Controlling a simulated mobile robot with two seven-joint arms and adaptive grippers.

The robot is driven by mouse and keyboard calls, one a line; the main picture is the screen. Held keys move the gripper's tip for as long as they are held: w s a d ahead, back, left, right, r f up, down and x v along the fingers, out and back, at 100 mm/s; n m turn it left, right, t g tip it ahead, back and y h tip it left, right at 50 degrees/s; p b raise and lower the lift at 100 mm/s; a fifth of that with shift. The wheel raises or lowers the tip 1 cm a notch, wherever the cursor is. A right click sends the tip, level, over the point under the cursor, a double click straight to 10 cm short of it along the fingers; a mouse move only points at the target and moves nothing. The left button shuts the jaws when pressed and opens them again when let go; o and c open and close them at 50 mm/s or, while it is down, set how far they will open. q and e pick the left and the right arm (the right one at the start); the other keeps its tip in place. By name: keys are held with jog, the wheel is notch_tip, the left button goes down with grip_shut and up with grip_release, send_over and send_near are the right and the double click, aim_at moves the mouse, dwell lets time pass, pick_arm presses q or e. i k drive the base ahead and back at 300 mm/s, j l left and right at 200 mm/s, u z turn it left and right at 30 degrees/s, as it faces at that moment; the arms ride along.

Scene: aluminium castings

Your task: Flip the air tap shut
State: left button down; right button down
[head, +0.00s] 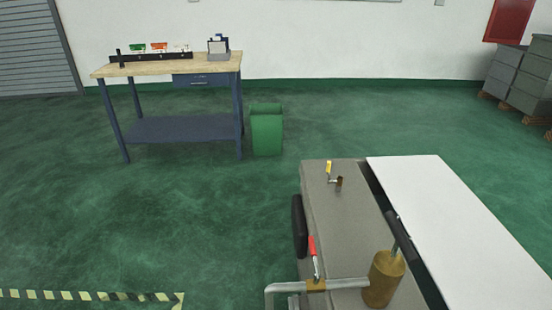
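A tap with a red lever (312,247) sits on a grey pipe (290,287) at the near end of a grey bench or machine top. Its lever stands up from a brass body (316,285), tilted slightly left. A second, smaller tap with a yellow lever (328,168) is at the far end of the same grey top, next to a brown fitting (338,184). I cannot tell from the picture which one is the air tap, or whether either is open. Neither of my grippers is in view.
A brass-coloured cylinder (382,281) with a dark handle (401,236) stands right of the red lever. A black pad (299,226) is on the left side. A white panel (455,215) lies right. A workbench (170,66) and green bin (267,132) stand behind; the left floor is clear.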

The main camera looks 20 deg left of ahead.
aim_at(329, 163)
jog(key=u, duration=0.1)
jog(key=i+j, duration=0.1)
jog(key=j, duration=0.35)
jog(key=i+j, duration=0.1)
jog(key=j, duration=0.4)
jog(key=i+j, duration=0.1)
jog(key=j, duration=0.35)
jog(key=i+j, duration=0.7)
jog(key=j, duration=0.25)
jog(key=i+j, duration=0.35)
jog(key=j+z, duration=0.05)
jog(key=j, duration=0.05)
